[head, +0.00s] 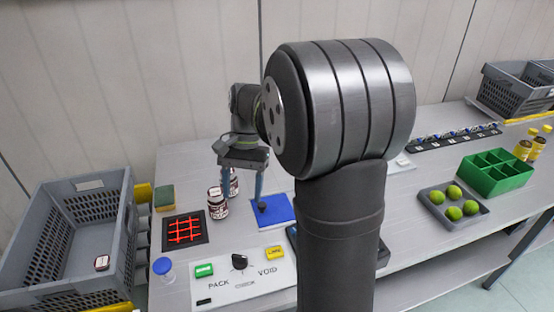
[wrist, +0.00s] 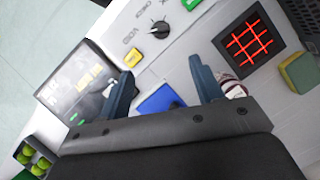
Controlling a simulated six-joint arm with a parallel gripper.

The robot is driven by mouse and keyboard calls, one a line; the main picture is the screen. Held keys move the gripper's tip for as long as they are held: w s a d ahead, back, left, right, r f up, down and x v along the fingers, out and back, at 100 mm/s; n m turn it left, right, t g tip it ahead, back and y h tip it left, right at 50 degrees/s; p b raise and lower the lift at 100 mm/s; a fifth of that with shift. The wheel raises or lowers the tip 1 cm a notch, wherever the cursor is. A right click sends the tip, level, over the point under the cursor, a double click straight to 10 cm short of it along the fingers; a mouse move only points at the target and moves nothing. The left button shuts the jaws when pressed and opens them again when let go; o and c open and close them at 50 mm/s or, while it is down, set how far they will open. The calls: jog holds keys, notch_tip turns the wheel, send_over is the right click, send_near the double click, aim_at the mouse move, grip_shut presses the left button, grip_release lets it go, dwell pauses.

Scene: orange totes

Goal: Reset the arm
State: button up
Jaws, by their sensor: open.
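My gripper (head: 243,192) points down over the table, its two blue fingers spread apart with nothing held between them. In the wrist view my gripper (wrist: 162,93) is open above a blue pad (wrist: 157,99). The blue pad (head: 282,212) lies on the table with a small dark object (head: 263,206) on it, close to the right finger. A jar with a dark label (head: 217,204) stands left of the fingers, and another jar (head: 234,184) is partly hidden behind the left finger. My arm link covers the middle of the head view.
A panel with PACK and VOID buttons (head: 236,287) lies in front, beside a black square with a glowing red grid (head: 184,231). A grey crate (head: 60,190) holding a small item is at left. A green divided box (head: 495,176) and a tray of green fruit (head: 453,205) are at right.

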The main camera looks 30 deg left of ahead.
aim_at(239, 255)
jog(key=x, duration=1.7)
jog(key=shift+s+d+f, duration=0.1)
jog(key=shift+s+f, duration=0.1)
